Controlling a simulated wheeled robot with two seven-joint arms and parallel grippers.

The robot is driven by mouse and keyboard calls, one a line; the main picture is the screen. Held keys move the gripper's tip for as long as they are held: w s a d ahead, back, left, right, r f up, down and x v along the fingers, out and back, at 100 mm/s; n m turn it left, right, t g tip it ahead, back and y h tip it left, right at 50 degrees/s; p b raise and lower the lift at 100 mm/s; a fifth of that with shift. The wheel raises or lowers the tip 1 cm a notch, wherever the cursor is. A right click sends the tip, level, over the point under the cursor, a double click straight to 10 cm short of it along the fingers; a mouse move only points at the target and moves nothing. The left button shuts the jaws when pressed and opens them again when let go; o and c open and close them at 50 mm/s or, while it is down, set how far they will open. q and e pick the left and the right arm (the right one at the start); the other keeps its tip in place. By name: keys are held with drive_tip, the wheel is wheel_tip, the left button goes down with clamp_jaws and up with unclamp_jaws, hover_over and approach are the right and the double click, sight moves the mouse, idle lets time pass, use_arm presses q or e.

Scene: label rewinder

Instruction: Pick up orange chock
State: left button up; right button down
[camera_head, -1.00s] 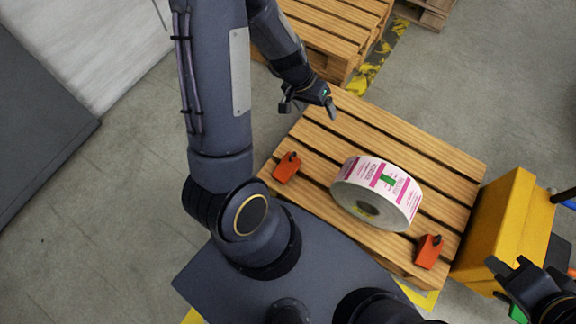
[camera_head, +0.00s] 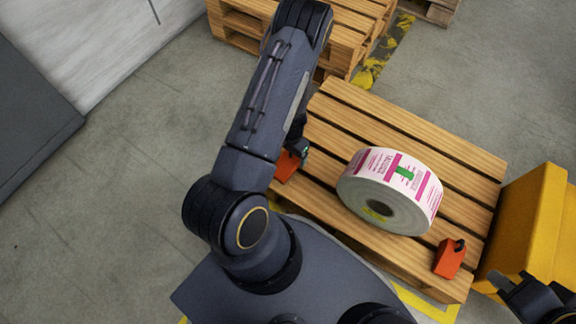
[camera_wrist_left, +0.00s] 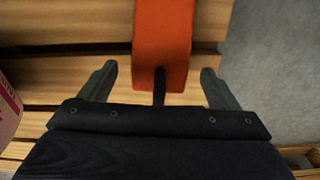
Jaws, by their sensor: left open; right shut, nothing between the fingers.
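One orange chock (camera_head: 288,164) sits on the wooden pallet's left side, partly hidden behind my left arm in the head view. In the left wrist view this orange chock (camera_wrist_left: 162,45) lies ahead, with its dark knob or pin pointing toward my gripper. My left gripper (camera_wrist_left: 158,82) is open, with one finger on each side of the chock's near end and a gap on both sides. A second orange chock (camera_head: 449,259) sits at the pallet's right front corner. My right gripper (camera_head: 518,287) is shut and empty at the lower right, apart from both chocks.
A large label roll (camera_head: 390,190) with pink and white labels lies on the wooden pallet (camera_head: 400,122) between the chocks. A yellow box-like unit (camera_head: 527,225) stands to the right. More pallets (camera_head: 345,35) are behind.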

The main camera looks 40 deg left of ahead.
use_arm(q)
wheel_tip(320, 180, down, 2)
drive_tip(key=shift+f, duration=0.25)
drive_tip(key=shift+r, duration=0.1)
drive_tip(key=c, duration=1.3)
drive_tip(key=shift+o, duration=0.2)
